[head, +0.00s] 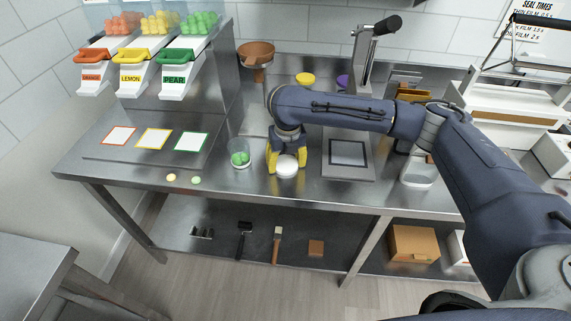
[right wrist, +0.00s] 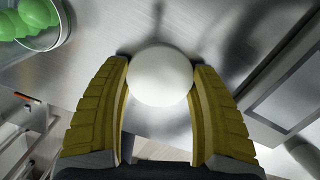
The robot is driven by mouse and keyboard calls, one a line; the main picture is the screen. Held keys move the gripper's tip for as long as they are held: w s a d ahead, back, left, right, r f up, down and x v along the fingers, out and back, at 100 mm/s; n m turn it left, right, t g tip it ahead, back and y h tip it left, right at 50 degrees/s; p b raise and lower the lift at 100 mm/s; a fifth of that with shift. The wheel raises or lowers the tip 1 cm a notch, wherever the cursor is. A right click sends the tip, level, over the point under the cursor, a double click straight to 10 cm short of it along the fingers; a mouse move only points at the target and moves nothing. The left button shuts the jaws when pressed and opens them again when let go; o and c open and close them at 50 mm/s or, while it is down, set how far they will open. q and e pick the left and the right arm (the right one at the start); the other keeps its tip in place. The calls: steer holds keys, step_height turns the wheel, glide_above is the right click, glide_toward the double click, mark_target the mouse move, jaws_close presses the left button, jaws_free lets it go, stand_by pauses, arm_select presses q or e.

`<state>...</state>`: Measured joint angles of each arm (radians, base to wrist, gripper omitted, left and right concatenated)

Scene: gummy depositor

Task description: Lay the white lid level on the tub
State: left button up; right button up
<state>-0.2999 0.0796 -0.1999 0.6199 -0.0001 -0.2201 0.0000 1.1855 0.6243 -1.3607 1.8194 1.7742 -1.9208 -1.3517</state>
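The white lid (head: 287,168) is a small round disc near the front edge of the steel bench. My right gripper (head: 287,161) reaches down with its yellow fingers on either side of it. In the right wrist view the lid (right wrist: 160,76) fills the gap between the fingertips (right wrist: 161,72), and both fingers appear to touch its rim. I cannot tell whether the lid rests on the bench or is just above it. The clear tub (head: 239,154) holds green gummies and stands upright, open at the top, left of the gripper. My left gripper is not in view.
A tray with coloured squares (head: 157,138) is at left, below the dispensers (head: 131,75). A funnel (head: 256,53) stands behind. A grey framed plate (head: 348,153) lies right of the gripper.

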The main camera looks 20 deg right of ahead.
mark_target(286, 163)
steer(key=shift+c, duration=0.7)
steer(key=shift+r, duration=0.15)
steer(key=shift+r, duration=0.25)
step_height(286, 163, up, 9)
steer(key=shift+r, duration=0.1)
